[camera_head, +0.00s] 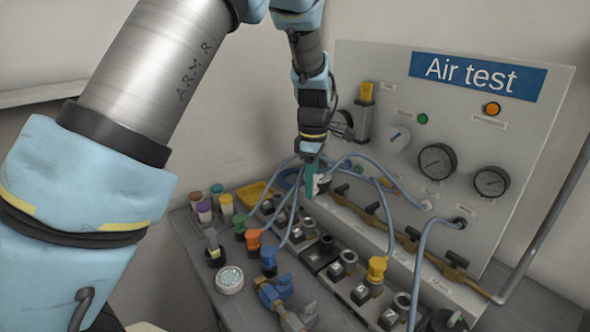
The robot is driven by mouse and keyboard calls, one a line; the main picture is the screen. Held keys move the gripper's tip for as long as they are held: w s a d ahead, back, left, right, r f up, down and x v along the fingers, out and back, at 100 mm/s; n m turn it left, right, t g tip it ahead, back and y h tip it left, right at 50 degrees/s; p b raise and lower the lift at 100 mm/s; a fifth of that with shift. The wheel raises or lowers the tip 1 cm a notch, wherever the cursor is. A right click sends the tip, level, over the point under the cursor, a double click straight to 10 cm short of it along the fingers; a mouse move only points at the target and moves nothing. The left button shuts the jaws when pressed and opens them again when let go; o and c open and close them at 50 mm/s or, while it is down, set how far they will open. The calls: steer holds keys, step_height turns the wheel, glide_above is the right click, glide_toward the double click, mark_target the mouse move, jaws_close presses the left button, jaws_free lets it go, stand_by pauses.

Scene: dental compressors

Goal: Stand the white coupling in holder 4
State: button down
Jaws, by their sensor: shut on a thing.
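My gripper (312,186) points down over the back of the bench, in front of the test panel. Its teal fingers are shut on a pale piece, which looks like the white coupling (323,182). The fingers hide part of it, and its exact tilt is too small to tell. Below and to the right runs a row of dark holders with metal rings (349,257). An orange-yellow coupling (377,268) stands in one holder of the row.
Blue hoses (388,215) arch around my gripper towards the panel (450,120). A brass manifold (408,240) runs along the panel's foot. Coloured-lid jars (205,211), a yellow tray (252,194), a round tin (229,280) and blue fittings (275,290) crowd the left and front of the bench.

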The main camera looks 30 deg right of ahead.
steer(key=s+m+p, duration=0.2)
steer(key=s, duration=0.6)
steer(key=f+b, duration=0.1)
steer(key=f, duration=0.1)
steer(key=f+b, duration=0.4)
steer(key=shift+w+d+f, duration=0.15)
steer(key=shift+d+f, duration=0.1)
steer(key=shift+d, duration=0.05)
steer(key=shift+f, duration=0.1)
steer(key=shift+f+b, duration=0.5)
steer(key=shift+f, duration=0.6)
steer(key=shift+r, duration=0.2)
steer(key=shift+r+p, duration=0.55)
steer(key=shift+p, duration=0.25)
